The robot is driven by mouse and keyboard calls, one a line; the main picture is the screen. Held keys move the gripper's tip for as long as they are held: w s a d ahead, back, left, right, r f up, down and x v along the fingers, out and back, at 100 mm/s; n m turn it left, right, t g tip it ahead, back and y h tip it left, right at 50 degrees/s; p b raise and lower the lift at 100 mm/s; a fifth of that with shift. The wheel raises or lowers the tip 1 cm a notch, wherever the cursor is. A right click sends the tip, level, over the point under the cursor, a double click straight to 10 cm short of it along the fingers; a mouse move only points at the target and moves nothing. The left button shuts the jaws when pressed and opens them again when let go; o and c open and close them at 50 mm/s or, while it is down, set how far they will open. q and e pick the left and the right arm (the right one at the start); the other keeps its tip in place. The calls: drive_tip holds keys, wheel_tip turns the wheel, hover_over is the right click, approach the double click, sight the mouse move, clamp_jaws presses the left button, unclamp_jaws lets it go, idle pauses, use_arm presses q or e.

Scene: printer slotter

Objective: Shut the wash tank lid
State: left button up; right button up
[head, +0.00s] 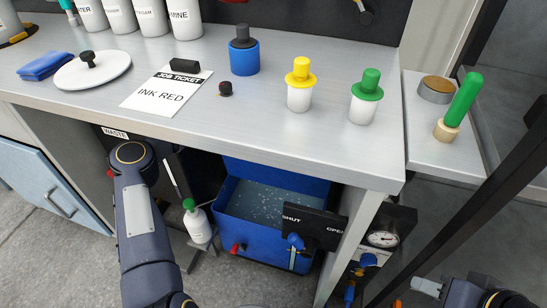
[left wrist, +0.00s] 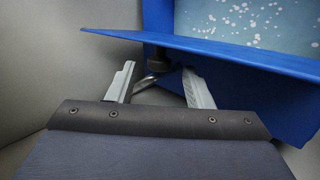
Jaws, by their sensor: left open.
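The blue wash tank (head: 262,232) stands under the bench, open on top, with speckled water inside. A blue panel (head: 285,178), which looks like its raised lid, stands upright along the tank's back. My left arm reaches under the bench; its gripper is hidden in the head view. In the left wrist view my left gripper (left wrist: 160,72) is open beside a blue edge (left wrist: 200,47), with the water beyond. I cannot tell if this edge is lid or tank. A dark knob-like part (left wrist: 158,58) shows between the fingertips. My right gripper (head: 428,287) is at the lower right, away from the tank.
A white bottle with a green cap (head: 198,222) stands left of the tank. A SHUT/OPEN valve plate (head: 312,228) and a pressure gauge (head: 382,239) are at its right. The bench top (head: 200,130) overhangs the tank and carries a yellow-capped jar (head: 299,95).

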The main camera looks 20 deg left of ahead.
use_arm(q)
drive_tip(key=shift+d+f, duration=0.4)
drive_tip(key=shift+d, duration=0.05)
clamp_jaws()
drive_tip(key=shift+s+a, duration=0.1)
drive_tip(key=shift+s, duration=0.05)
